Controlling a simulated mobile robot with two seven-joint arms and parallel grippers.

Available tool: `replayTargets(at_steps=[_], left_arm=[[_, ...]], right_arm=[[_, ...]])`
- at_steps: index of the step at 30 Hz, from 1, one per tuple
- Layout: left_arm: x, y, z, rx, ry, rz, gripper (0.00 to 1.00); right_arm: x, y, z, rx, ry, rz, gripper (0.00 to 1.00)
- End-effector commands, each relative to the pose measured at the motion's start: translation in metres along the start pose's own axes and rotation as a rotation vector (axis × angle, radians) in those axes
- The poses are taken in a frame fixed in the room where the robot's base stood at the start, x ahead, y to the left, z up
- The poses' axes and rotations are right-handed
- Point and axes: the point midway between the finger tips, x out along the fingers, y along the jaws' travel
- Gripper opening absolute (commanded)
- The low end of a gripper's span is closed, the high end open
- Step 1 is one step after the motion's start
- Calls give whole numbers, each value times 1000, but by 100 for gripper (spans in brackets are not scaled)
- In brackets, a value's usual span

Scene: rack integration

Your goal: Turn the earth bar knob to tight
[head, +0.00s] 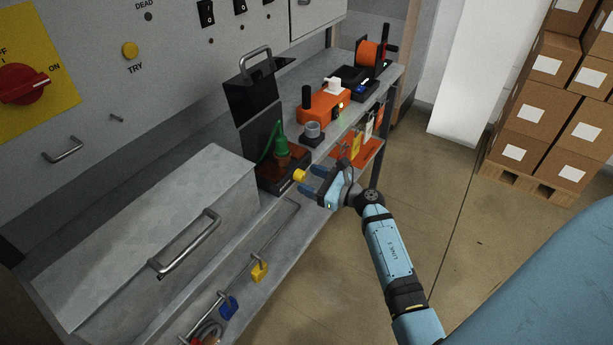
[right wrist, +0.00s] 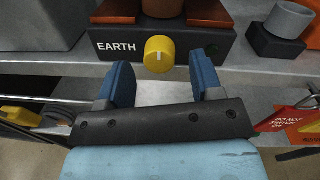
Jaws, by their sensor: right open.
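The earth bar is a black block (right wrist: 114,32) marked EARTH with copper-brown parts on top; in the head view it sits on the bench with a green cable (head: 270,143) above it. Its yellow knob (right wrist: 158,54) is on the front face and also shows in the head view (head: 299,175). A pale line marks the knob's face. My right gripper (right wrist: 165,76) is open, its blue fingers just in front of the knob, one to each side in the picture. Nothing is between them. In the head view the right gripper (head: 305,180) points at the knob. My left gripper is not in view.
A grey box with a handle (head: 185,243) stands left of the earth bar. A grey cup (head: 312,130) and orange device (head: 323,103) stand to its right. Padlocks (head: 259,271) hang along the bench front, and tags (head: 355,146) hang right of the gripper. The floor in front is clear.

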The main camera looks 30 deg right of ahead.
Motion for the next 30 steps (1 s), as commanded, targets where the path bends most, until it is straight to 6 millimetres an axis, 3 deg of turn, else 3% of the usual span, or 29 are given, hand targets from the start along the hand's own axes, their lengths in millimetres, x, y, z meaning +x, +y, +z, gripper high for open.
replayTargets(at_steps=[4,14,21,30], left_arm=[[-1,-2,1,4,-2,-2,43],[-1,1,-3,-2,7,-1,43],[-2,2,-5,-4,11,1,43],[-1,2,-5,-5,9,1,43]], right_arm=[[13,0,0,2,-1,0,60],[16,0,0,2,0,0,60],[16,0,0,2,0,0,11],[15,0,0,30,-1,2,11]])
